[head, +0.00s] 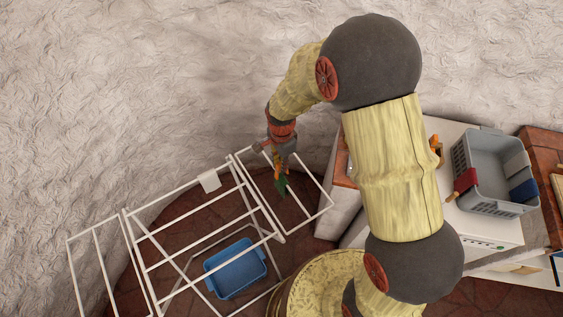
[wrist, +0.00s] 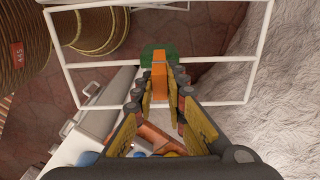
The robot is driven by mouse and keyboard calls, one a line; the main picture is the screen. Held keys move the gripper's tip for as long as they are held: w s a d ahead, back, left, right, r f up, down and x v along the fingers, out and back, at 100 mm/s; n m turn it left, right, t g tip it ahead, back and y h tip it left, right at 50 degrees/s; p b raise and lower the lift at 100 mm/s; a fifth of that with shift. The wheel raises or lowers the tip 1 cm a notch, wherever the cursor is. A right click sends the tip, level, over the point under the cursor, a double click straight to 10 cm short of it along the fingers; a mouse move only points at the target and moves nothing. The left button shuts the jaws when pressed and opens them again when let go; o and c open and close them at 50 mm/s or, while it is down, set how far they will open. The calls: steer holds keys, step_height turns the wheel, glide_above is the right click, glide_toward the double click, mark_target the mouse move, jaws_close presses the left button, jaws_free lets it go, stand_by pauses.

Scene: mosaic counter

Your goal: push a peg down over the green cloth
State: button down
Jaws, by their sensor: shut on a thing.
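The white drying rack (head: 148,243) stands by the wall. The green cloth (head: 281,186) is at the rack's right-hand wing, directly below my gripper (head: 278,161). In the wrist view, the green cloth (wrist: 147,52) lies at a white rail, beyond the fingertips. My gripper (wrist: 160,86) is shut on an orange peg (wrist: 159,69). The peg points at the green cloth and overlaps it in the picture. I cannot tell whether the peg's jaws straddle the cloth and rail, since the fingers and peg hide that spot.
A small white cloth (head: 209,181) hangs on the rack's back rail. A blue basket (head: 236,269) is under the rack. A grey basket (head: 480,150) with red and blue cloths stands on a white machine (head: 480,229). More orange (head: 435,142) shows beside my arm.

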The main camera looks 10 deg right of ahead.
mark_target(282, 177)
steer(key=shift+f+b, duration=1.6)
steer(key=shift+f, duration=1.1)
steer(key=c, duration=1.7)
jaws_free()
steer(key=shift+c, duration=0.2)
steer(key=shift+r, duration=0.15)
step_height(282, 177, up, 12)
steer(key=shift+f, duration=0.1)
